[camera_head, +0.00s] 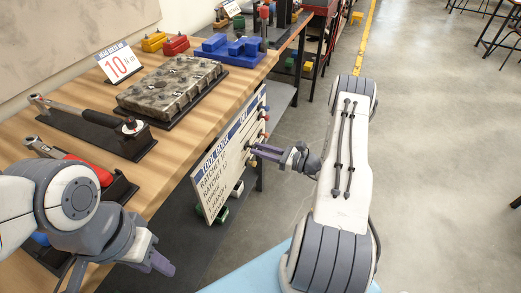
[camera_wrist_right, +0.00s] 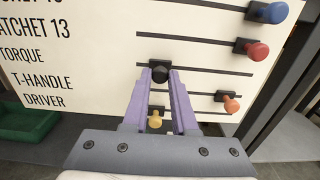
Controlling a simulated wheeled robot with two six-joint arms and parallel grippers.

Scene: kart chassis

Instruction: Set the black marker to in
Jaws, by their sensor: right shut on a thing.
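The black marker (camera_wrist_right: 159,72) sits near the left end of its slot on the white board, seen in the right wrist view. My right gripper (camera_wrist_right: 158,76) is shut on it, with the purple fingers on either side of the knob. In the head view my right gripper (camera_head: 253,149) reaches the board's face from the right, and its fingers partly hide the markers there. The lettered board (camera_head: 212,180) hangs at the table's side. My left gripper (camera_head: 162,262) is low at the left, away from the board; its finger gap is unclear.
Blue (camera_wrist_right: 273,12), red (camera_wrist_right: 257,50) and orange (camera_wrist_right: 231,104) markers sit toward the right of their slots. A yellow marker (camera_wrist_right: 155,119) sits further left, below the black one. The table (camera_head: 158,184) holds tools and an engine block (camera_head: 172,84). Open floor lies right.

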